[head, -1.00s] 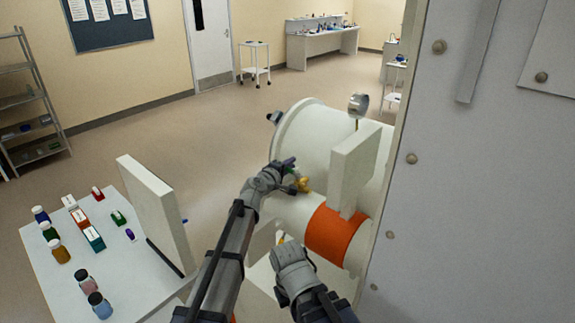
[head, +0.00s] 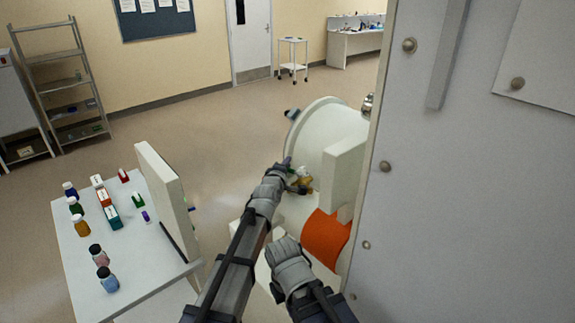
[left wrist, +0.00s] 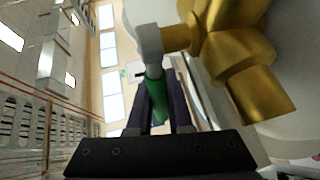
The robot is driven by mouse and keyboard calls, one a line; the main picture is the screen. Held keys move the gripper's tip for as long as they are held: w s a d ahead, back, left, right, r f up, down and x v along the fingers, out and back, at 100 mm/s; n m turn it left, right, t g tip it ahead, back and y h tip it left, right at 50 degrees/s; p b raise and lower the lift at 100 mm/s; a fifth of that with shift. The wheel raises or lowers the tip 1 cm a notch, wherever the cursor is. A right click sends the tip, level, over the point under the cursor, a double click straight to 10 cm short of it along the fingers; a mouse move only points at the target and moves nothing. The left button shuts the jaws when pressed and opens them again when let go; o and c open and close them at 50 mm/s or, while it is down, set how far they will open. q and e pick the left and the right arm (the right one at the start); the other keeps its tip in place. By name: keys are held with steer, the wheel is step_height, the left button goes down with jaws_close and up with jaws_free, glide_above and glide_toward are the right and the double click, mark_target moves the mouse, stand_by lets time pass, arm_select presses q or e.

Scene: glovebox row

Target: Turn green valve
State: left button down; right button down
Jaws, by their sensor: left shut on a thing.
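The green valve shows in the left wrist view as a green handle (left wrist: 156,92) on a pale stem, with a brass valve body (left wrist: 232,45) beside it. The brass part also shows in the head view (head: 303,185), low on the side of a white cylinder (head: 328,135). My left gripper (head: 287,166) is at this valve. Its dark fingers (left wrist: 160,105) are shut on the green handle, one on each side. In the head view the handle is mostly hidden by the gripper. My right forearm reaches in from the bottom, but its jaws do not show.
A large grey panel (head: 455,190) fills the right side, close to the cylinder. An orange band (head: 326,237) lies below the valve. At left, a white table (head: 75,250) holds several bottles and boxes beside an upright white board (head: 160,195).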

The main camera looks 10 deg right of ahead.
stand_by(0.5)
arm_select(q)
steer(key=c, duration=0.8)
jaws_free()
steer(key=shift+c, duration=0.2)
steer(key=p+v, duration=0.1)
steer(key=v, duration=0.7)
steer(key=shift+r, duration=0.1)
steer(key=shift+w, duration=0.1)
